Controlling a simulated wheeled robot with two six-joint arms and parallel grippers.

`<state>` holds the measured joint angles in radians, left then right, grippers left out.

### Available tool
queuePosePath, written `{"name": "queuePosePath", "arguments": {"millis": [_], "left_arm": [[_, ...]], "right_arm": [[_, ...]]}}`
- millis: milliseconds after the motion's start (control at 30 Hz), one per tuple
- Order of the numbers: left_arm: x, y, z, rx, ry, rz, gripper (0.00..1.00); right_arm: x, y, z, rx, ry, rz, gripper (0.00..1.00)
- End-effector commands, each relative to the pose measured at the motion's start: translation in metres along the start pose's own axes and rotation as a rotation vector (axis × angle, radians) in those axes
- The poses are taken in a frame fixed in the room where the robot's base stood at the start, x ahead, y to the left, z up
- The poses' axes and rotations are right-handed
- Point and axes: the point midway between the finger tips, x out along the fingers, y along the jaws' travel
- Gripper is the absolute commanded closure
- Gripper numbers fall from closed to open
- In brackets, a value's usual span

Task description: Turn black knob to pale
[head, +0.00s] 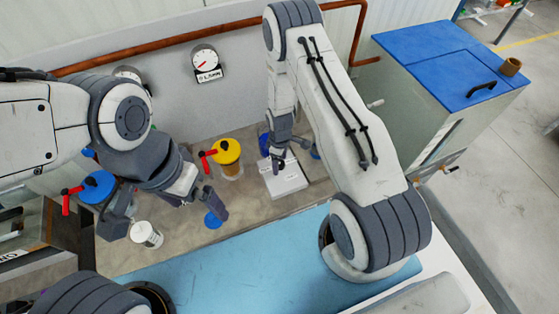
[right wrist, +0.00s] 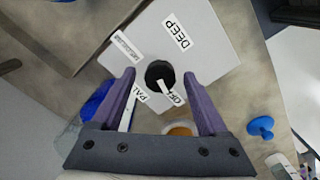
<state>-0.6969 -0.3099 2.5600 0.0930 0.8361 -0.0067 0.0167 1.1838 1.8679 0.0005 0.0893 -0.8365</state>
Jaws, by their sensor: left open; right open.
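The black knob (right wrist: 160,75) sits on a light grey box (right wrist: 210,45), seen in the right wrist view. Its white pointer mark points down and right, towards a label that seems to read OFF (right wrist: 178,97). The pale label (right wrist: 141,94), partly covered, is at the lower left; the DEEP label (right wrist: 177,32) is at the upper right. My right gripper (right wrist: 159,78) is open, one finger on each side of the knob. In the head view the box (head: 284,184) is below my right gripper (head: 282,160), which hides the knob. My left gripper (head: 167,214) is open and empty.
A yellow-topped jar (head: 227,152) with a red handle stands left of the box. A gauge (head: 205,58) is on the back wall.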

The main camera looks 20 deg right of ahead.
Motion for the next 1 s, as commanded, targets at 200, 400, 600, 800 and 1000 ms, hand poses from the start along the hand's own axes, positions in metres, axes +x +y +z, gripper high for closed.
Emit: {"name": "queuePosePath", "arguments": {"millis": [200,400,600,800,1000], "left_arm": [[0.000,0.000,0.000,0.000,0.000,0.000,0.00],[0.000,0.000,0.000,0.000,0.000,0.000,0.00],[0.004,0.000,0.000,-0.001,0.000,0.000,0.00],[0.014,-0.001,0.001,-0.002,0.000,0.000,0.00],[0.027,-0.002,0.001,-0.004,0.000,0.000,0.00]], "right_arm": [[0.000,0.000,0.000,-0.001,0.000,0.000,0.80],[0.000,0.000,0.000,0.002,0.000,0.000,1.00],[0.001,0.000,0.000,0.041,0.000,0.000,1.00],[0.002,0.000,-0.001,0.153,0.000,0.000,1.00],[0.002,0.000,-0.001,0.327,0.001,0.001,1.00]]}}
